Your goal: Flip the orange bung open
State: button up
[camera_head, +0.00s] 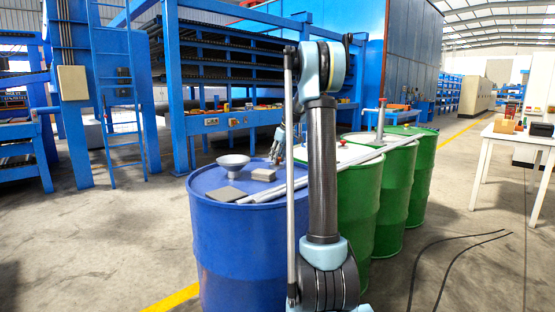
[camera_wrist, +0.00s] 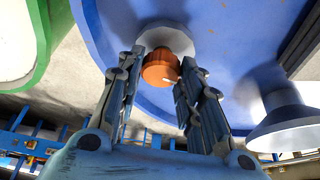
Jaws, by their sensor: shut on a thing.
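The orange bung (camera_wrist: 160,68) shows in the wrist view as a short ridged round cap, with a pale grey disc behind it on the blue drum's top. My gripper (camera_wrist: 164,62) has one finger on each side of the bung, shut on it at the fingertips. In the head view my gripper (camera_head: 277,155) points down at the far side of the blue drum (camera_head: 245,245). The bung cannot be made out there. I cannot tell how far it is tilted.
A white funnel (camera_head: 233,163), a grey block (camera_head: 263,174), a flat grey pad (camera_head: 226,194) and pale bars (camera_head: 290,190) lie on the blue drum. Green drums (camera_head: 361,205) stand to the right. A white table (camera_head: 500,135) is far right, past open floor.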

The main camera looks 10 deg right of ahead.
jog(key=m+h, duration=0.1)
jog(key=m, duration=0.1)
jog(key=m+t, duration=0.1)
jog(key=m, duration=0.2)
jog(key=shift+a+h, duration=0.1)
jog(key=shift+h, duration=0.3)
jog(key=m+h, duration=0.1)
jog(key=m, duration=0.2)
jog(key=m+h, duration=0.1)
jog(key=m, duration=0.1)
jog(key=shift+a+m, duration=0.15)
jog(key=shift+m, duration=0.25)
jog(key=m+h, duration=0.1)
jog(key=m, duration=0.1)
jog(key=m+g+h, duration=0.1)
jog(key=m, duration=0.2)
jog(key=shift+w, duration=0.15)
jog(key=m+g, duration=0.1)
jog(key=m, duration=0.2)
jog(key=m+g+h, duration=0.1)
jog(key=m, duration=0.2)
jog(key=shift+a, duration=0.1)
jog(key=shift+w, duration=0.1)
jog(key=o, duration=1.1)
jog(key=shift+c, duration=0.2)
